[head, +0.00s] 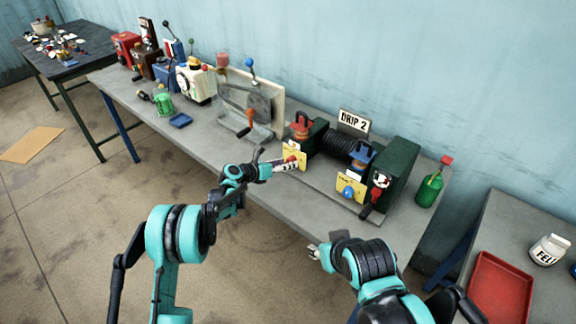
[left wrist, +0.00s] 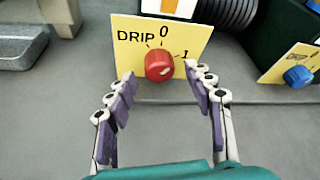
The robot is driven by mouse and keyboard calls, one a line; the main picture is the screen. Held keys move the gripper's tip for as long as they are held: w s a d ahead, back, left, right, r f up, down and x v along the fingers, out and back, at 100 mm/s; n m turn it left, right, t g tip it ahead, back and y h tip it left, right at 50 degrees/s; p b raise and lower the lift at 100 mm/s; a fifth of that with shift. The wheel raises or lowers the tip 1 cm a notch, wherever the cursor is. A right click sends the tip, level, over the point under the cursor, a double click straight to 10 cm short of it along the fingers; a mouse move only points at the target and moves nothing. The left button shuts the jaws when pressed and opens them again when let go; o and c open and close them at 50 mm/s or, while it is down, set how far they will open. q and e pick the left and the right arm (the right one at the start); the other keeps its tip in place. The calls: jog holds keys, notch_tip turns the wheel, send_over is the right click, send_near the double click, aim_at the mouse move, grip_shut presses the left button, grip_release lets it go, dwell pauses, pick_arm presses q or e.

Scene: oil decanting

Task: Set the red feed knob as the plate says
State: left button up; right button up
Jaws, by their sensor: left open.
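The red feed knob (left wrist: 159,65) sits on a yellow dial card (left wrist: 185,32) marked DRIP, 0 and 1. A small pale mark shows on the knob's lower right face; I cannot tell which label the knob points to. A sign reading DRIP 2 (head: 353,122) stands above the machine in the head view. My left gripper (left wrist: 163,98) is open, its fingers on either side of and just short of the knob, not closed on it. In the head view the left gripper (head: 284,166) partly covers the knob. My right gripper (head: 314,252) is low near the bench's front edge; its opening is unclear.
A second yellow card (head: 352,188) with a blue knob (head: 348,192) is to the right on the same machine. A green bottle (head: 429,188) stands at the bench's right end. A red tray (head: 500,288) and white jar (head: 548,250) are on the right table.

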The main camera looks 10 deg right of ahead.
pick_arm(q)
jog(key=shift+x, duration=0.85)
jog(key=c, duration=1.2)
jog(key=shift+o, duration=0.2)
jog(key=m+t+y+b, duration=0.1)
jog(key=m, duration=0.1)
jog(key=shift+s+d+m, duration=0.1)
jog(key=shift+m, duration=0.3)
jog(key=shift+m+t+y+b, duration=0.3)
jog(key=shift+m+t+y, duration=0.25)
jog(key=shift+m, duration=0.25)
